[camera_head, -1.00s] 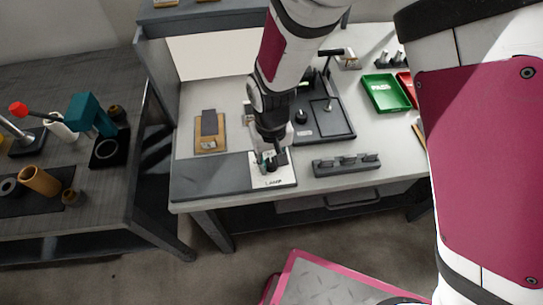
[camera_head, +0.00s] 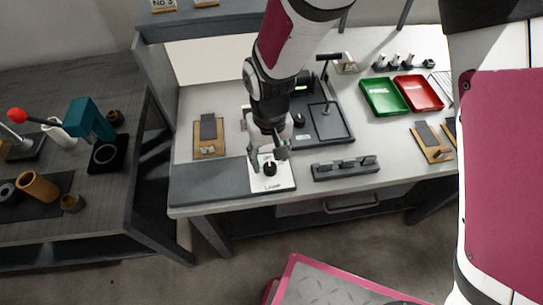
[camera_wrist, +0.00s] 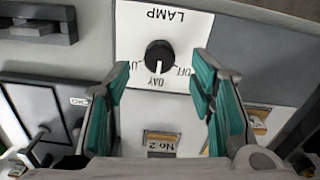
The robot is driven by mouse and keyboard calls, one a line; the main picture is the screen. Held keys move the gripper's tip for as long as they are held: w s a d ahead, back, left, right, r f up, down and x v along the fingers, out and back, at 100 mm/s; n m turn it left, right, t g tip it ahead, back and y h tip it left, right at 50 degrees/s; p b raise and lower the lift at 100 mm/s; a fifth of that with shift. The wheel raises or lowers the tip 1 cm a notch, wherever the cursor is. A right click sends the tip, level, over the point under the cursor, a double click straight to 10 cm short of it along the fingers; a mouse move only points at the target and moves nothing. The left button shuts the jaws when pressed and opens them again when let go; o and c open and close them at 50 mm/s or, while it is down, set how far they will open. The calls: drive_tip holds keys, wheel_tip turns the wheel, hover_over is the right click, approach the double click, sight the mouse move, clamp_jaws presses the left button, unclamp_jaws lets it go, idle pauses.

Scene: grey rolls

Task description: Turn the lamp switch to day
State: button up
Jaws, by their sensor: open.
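The lamp plate (camera_head: 284,181) is a white panel at the front of the bench, with a round black knob, the lamp switch (camera_head: 270,169). The wrist view shows the plate (camera_wrist: 131,38) upside down, with the switch (camera_wrist: 160,56) upper centre. Its white pointer mark faces the DAY label. An OFF label is to the right and a partly hidden label to the left. My gripper (camera_head: 268,156) is open just above the knob, with nothing between its fingers. In the wrist view its teal pads (camera_wrist: 160,72) stand apart on either side of the knob, not touching it.
A dark mat (camera_head: 215,183) lies left of the plate. A grey rack (camera_head: 345,168) stands close on its right. A black tray (camera_head: 322,122) lies behind. Green (camera_head: 384,97) and red (camera_head: 419,93) trays are at the back right.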

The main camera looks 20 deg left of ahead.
sight(270, 167)
wheel_tip(270, 167, up, 8)
idle(0.5)
